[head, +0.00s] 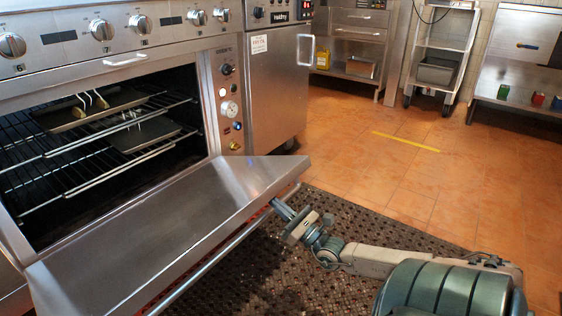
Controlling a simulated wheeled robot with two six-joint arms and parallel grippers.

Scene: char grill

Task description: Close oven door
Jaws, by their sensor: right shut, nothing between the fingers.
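The oven door (160,235) is hinged at its bottom edge and hangs well open, tilted out toward me. Its long bar handle (222,256) runs along the outer edge. The oven (105,150) above it shows a dark cavity with wire racks. My right gripper (276,204) is shut and empty at the right end of the door, close to the handle and the door's edge. The fingertips are partly hidden by the door edge, so I cannot tell whether they touch it. My left gripper is not in view.
A perforated floor mat (330,217) lies under the door. A steel cabinet (275,85) stands right of the oven. The tiled floor (440,175) is clear.

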